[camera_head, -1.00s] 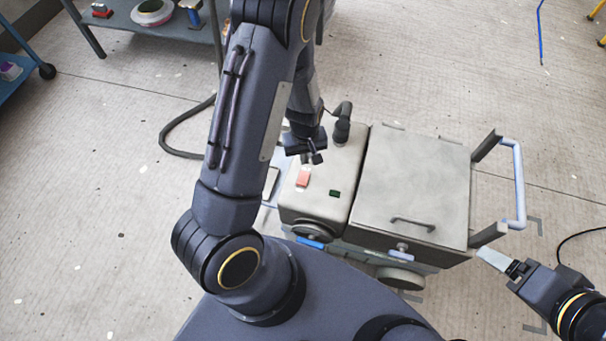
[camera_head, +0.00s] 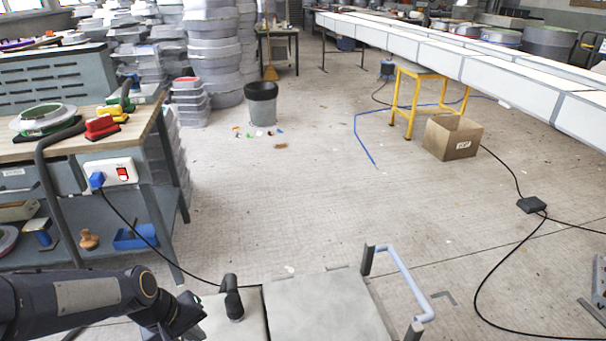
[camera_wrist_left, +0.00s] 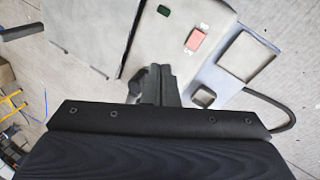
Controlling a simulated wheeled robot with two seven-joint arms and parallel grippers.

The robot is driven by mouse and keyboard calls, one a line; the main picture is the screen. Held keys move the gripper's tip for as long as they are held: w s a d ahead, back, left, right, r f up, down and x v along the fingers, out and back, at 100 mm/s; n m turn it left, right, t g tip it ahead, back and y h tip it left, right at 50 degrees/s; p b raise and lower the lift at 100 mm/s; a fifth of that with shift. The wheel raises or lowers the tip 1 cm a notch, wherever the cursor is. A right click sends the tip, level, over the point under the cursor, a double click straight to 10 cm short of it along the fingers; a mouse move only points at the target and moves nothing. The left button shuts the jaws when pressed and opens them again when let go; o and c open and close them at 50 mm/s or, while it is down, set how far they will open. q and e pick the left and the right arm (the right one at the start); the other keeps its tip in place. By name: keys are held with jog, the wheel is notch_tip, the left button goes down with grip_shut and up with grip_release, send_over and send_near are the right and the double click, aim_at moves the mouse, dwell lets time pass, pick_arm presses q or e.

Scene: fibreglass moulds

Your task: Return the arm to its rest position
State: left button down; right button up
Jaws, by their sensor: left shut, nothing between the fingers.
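My left arm comes in from the lower left in the head view, and its gripper (camera_head: 188,316) is beside the left edge of the grey machine's top (camera_head: 325,308). In the left wrist view the two fingers (camera_wrist_left: 158,78) are together, with nothing between them. Beyond them I see the machine's casing (camera_wrist_left: 98,30), a red switch (camera_wrist_left: 196,38) and a small green panel (camera_wrist_left: 164,11). I cannot tell whether the fingertips touch the casing. The machine's lower part is cut off in the head view. My right gripper is out of view.
A blue pipe handle (camera_head: 402,280) juts from the machine's right side. A workbench (camera_head: 150,118) stands at the left, with a cable (camera_head: 140,238) hanging from its socket. A bin (camera_head: 261,104) and cardboard box (camera_head: 452,138) stand farther off.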

pick_arm(q)
jog(key=s+d+r+m+t, duration=0.25)
jog(key=s+r+m, duration=0.25)
jog(key=s+r, duration=0.75)
notch_tip(320, 180, up, 12)
jog(key=s+p, duration=0.1)
jog(key=p, duration=1.1)
jog(key=shift+a+f+t+h, duration=0.25)
jog(key=shift+a+t+h, duration=0.1)
jog(key=shift+t, duration=0.1)
